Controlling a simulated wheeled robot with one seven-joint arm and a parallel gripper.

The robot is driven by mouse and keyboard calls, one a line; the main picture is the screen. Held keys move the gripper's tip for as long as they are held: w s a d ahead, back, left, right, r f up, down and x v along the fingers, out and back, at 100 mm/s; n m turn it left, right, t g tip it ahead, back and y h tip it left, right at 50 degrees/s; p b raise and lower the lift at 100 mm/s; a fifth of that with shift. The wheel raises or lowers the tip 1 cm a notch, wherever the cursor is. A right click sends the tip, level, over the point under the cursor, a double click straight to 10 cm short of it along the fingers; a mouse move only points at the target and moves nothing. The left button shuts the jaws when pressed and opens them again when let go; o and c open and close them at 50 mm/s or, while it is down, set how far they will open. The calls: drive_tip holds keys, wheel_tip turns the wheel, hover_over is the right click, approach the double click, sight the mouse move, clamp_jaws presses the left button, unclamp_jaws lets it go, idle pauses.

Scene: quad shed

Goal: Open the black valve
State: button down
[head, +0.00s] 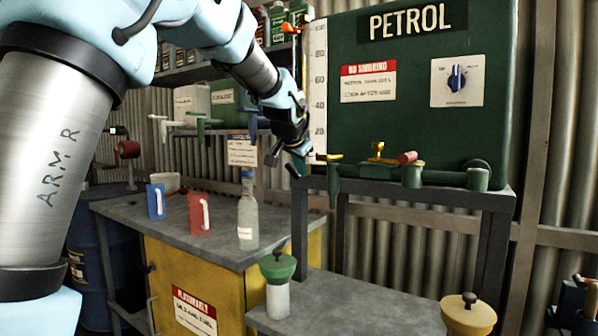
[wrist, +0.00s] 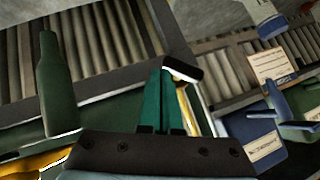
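My gripper (head: 294,160) is at the left end of the petrol tank's green pipe, left of its first yellow handle (head: 328,157). In the wrist view my teal fingers (wrist: 166,90) lie close together and look shut, with nothing clearly between them. A short black bar (wrist: 184,72) shows by their tips. I cannot tell whether it is the black valve's handle or touches the fingers. No other black valve handle is clear in the head view. The green spout (head: 333,190) hangs from the pipe, and also shows in the wrist view (wrist: 57,85).
The pipe also carries a yellow handle (head: 377,150) and a red handle (head: 407,157) to the right. The green petrol tank (head: 420,120) rises behind. A glass bottle (head: 248,215), a red can (head: 198,220) and a blue can (head: 156,202) stand on the yellow-sided bench (head: 150,225).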

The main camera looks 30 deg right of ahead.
drive_tip(key=shift+f+b, duration=1.3)
drive_tip(key=shift+b, duration=0.1)
idle(0.8)
drive_tip(key=shift+w+a+r+p, duration=0.3)
drive_tip(key=shift+w+r+p, duration=0.2)
drive_tip(key=shift+w+p, duration=0.2)
drive_tip(key=shift+a+r, duration=0.1)
drive_tip(key=shift+r, duration=0.15)
drive_tip(key=s+f+b+v, duration=0.1)
drive_tip(key=b+v, duration=0.1)
drive_tip(key=v, duration=0.7)
drive_tip(key=shift+s+a+r, duration=0.2)
drive_tip(key=shift+a, duration=0.05)
